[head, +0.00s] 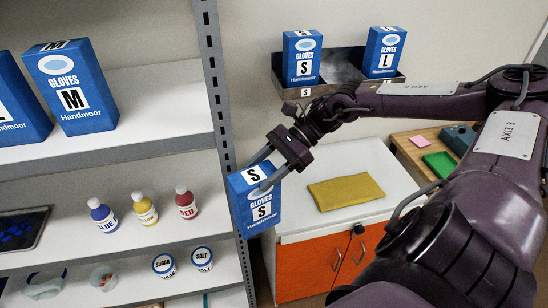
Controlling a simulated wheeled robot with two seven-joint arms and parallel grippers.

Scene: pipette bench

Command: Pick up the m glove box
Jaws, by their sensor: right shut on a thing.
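The M glove box (70,87), blue with a white "M" label, stands upright on the upper shelf at the left. My right gripper (268,176) is shut on a blue S glove box (254,205) and holds it in front of the shelf post, at the left end of the white counter. The M box is well to the left of this gripper and apart from it. My left gripper is not in view.
An L glove box (18,103) stands left of the M box. A wall holder (340,72) carries another S box (302,58) and an L box (384,52). Bottles (144,209) and jars stand on lower shelves. A yellow cloth (346,193) lies on the counter (300,222).

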